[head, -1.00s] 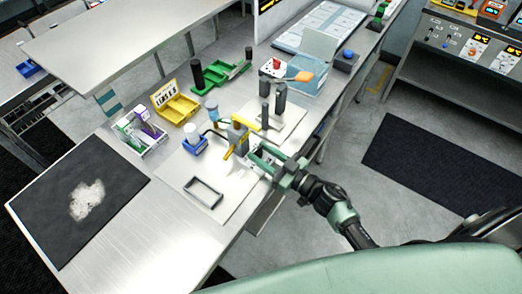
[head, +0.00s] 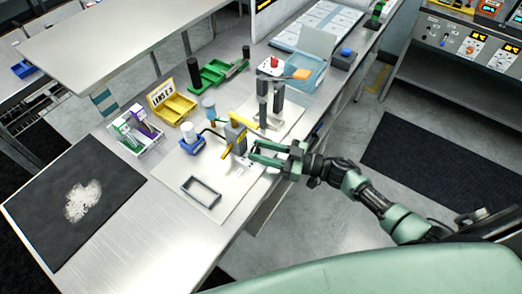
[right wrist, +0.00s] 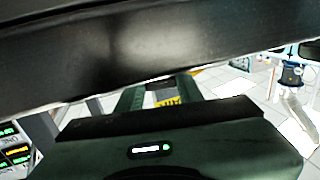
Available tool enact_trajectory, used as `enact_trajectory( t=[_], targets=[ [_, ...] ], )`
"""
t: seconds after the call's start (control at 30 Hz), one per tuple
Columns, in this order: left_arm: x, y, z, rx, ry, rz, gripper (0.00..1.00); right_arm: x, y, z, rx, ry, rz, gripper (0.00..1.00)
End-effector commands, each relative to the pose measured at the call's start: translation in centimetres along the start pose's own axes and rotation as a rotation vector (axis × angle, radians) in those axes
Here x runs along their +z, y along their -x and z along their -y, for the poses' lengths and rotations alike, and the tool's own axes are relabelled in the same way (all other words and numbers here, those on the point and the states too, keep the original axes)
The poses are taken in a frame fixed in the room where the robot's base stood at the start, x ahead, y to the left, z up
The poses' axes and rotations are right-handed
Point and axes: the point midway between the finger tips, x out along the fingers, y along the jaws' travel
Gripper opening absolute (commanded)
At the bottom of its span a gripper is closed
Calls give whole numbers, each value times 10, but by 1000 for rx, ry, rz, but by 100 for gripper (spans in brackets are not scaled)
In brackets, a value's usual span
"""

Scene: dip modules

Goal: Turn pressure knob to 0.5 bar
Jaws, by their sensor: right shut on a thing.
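A small grey unit (head: 235,139) with a yellow arm and a brown top stands on the white plate (head: 229,207) on the bench, in the head view. My right gripper (head: 256,153) reaches in from the right to this unit's right side. Its green fingers are shut on a small part there, which I take to be the pressure knob. The fingers hide the knob, and its scale and setting cannot be read. In the right wrist view, dark gripper parts fill most of the picture and a small yellow label (right wrist: 168,103) shows between the fingers. My left gripper is not in view.
A blue holder with a white bottle (head: 190,132) stands left of the unit. A grey frame (head: 201,192) lies in front. A stand with a red top (head: 272,64) rises behind. A yellow bin (head: 178,110) and a dark mat (head: 50,200) are farther left.

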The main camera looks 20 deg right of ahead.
Motion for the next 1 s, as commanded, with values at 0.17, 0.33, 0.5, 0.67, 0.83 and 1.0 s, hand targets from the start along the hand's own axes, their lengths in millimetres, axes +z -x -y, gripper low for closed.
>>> enact_trajectory(
  t=[0.17, 0.33, 0.5, 0.67, 0.83, 1.0],
  targets=[
    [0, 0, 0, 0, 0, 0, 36, 0, 0, 0, 0, 0, 0, 45],
    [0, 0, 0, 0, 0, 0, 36, 0, 0, 0, 0, 0, 0, 58],
    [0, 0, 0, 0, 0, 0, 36, 0, 0, 0, 1, 0, 0, 58],
    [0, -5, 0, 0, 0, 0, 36, 3, 13, 0, 1, 0, 3, 58],
    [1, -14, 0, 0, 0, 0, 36, 4, 42, 0, 1, 0, 5, 58],
    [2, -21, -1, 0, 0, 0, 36, 3, 67, 0, 0, 1, 3, 58]
  ],
)
